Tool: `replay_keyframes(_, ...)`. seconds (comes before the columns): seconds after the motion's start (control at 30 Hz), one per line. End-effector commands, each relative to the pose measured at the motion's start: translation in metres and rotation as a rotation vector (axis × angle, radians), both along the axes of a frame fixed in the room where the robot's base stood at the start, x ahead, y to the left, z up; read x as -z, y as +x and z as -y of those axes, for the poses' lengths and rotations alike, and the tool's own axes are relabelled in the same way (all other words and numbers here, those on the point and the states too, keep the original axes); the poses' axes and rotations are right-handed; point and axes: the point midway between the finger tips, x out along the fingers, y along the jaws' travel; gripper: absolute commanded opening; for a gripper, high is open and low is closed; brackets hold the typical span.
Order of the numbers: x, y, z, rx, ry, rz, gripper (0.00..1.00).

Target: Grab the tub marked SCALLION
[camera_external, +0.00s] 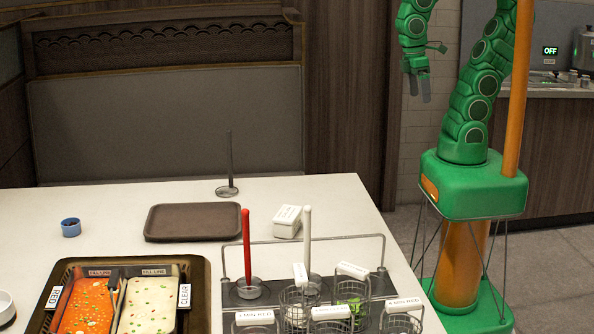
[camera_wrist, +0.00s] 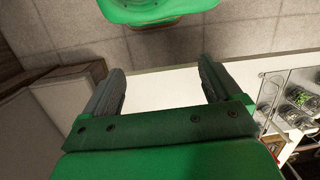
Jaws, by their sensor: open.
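One tub at the rack's back right (camera_external: 350,296) shows chopped green bits. The rack also shows at the right edge of the wrist view (camera_wrist: 270,88). My gripper (camera_external: 419,97) is open and empty, raised beyond the table's far right corner, well apart from the rack. In the wrist view, its fingers (camera_wrist: 162,78) are spread with nothing between them.
A hotpot (camera_external: 202,300) with red and pale broths sits front left. A red-handled ladle (camera_external: 246,245) and a white-handled one (camera_external: 307,240) stand upright at the rack. A brown tray (camera_external: 192,222), white box (camera_external: 287,221) and blue cup (camera_external: 71,228) are on the table.

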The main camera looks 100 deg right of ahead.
Motion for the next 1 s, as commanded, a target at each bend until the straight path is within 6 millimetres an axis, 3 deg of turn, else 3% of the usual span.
replay_keyframes(0.03,0.001,0.001,0.016,0.040,-0.049,-0.002,0.92)
replay_keyframes(0.27,0.004,0.006,0.013,0.059,-0.038,-0.014,0.92)
replay_keyframes(1.0,0.037,0.106,-0.114,0.281,0.434,-0.176,0.92)
